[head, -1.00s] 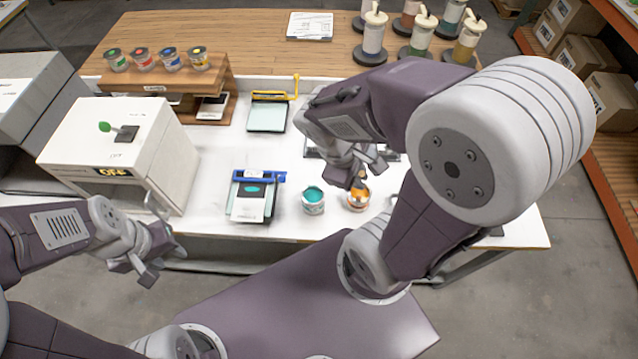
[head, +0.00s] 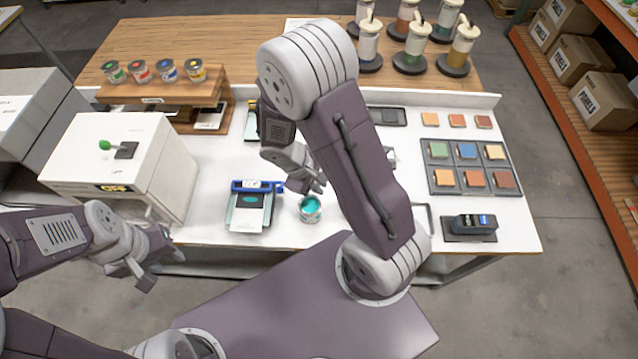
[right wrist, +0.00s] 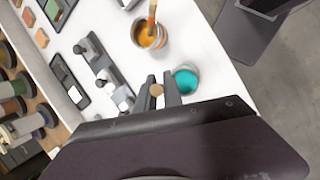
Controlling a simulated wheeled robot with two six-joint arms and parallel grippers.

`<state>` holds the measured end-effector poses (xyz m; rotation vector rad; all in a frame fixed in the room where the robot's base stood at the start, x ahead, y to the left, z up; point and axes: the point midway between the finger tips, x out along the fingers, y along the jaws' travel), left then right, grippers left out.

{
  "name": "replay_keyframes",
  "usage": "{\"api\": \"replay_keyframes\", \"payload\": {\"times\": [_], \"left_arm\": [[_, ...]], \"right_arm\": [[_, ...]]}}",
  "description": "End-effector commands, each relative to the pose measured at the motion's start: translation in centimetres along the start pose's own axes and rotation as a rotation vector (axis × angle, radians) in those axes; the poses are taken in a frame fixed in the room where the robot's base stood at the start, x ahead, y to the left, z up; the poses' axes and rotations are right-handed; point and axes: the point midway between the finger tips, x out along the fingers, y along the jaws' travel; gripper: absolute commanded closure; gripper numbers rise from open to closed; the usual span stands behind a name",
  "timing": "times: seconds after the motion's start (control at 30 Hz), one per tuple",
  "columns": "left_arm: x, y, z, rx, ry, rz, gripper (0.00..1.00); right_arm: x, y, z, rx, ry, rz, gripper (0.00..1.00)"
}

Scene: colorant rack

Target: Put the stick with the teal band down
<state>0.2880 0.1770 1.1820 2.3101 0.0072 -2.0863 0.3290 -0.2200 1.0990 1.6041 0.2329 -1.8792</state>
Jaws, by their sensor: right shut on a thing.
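My right gripper (head: 308,187) is just above the teal can (head: 310,209), which holds teal paint. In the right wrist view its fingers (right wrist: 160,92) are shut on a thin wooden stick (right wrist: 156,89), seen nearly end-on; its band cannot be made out. The teal can also shows there (right wrist: 186,80), just beside the fingertips. I cannot tell whether the stick's lower end is in the paint. Another stick (right wrist: 152,14) stands in an orange paint can (right wrist: 150,36). My left gripper (head: 158,268) is open and empty in front of the table.
A blue-clamped board (head: 249,208) with a teal patch lies left of the teal can. A white machine marked OFF (head: 125,160) stands further left. A tray of colour tiles (head: 460,187) and a dark block (head: 470,227) are on the right. A grey holder (right wrist: 104,66) shows in the wrist view.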

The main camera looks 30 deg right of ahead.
Motion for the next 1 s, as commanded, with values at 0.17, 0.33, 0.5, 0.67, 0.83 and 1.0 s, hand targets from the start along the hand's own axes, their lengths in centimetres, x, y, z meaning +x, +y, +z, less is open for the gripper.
{"api": "replay_keyframes", "payload": {"times": [0.17,0.33,0.5,0.67,0.83,1.0], "left_arm": [[0.0,0.0,0.0,0.000,0.000,0.000,0.64],[0.7,0.0,0.1,0.000,0.000,0.000,0.64],[0.6,0.0,0.1,0.000,0.000,0.000,0.64],[0.6,0.0,0.1,0.000,0.000,0.000,0.64],[-0.1,0.0,0.0,0.000,0.000,0.000,0.64],[-0.3,0.0,0.0,0.000,0.000,0.000,0.64]], "right_arm": [[0.0,0.0,0.0,0.000,0.000,0.000,1.00],[0.5,-0.1,-0.1,0.000,0.000,0.000,1.00],[0.4,-0.1,-0.1,0.000,0.000,0.000,0.67],[0.4,-0.1,-0.1,0.000,0.000,0.000,0.67],[-0.2,0.1,0.1,0.000,0.000,0.000,0.67],[-3.5,0.1,-0.1,0.001,0.007,0.004,0.67]]}}
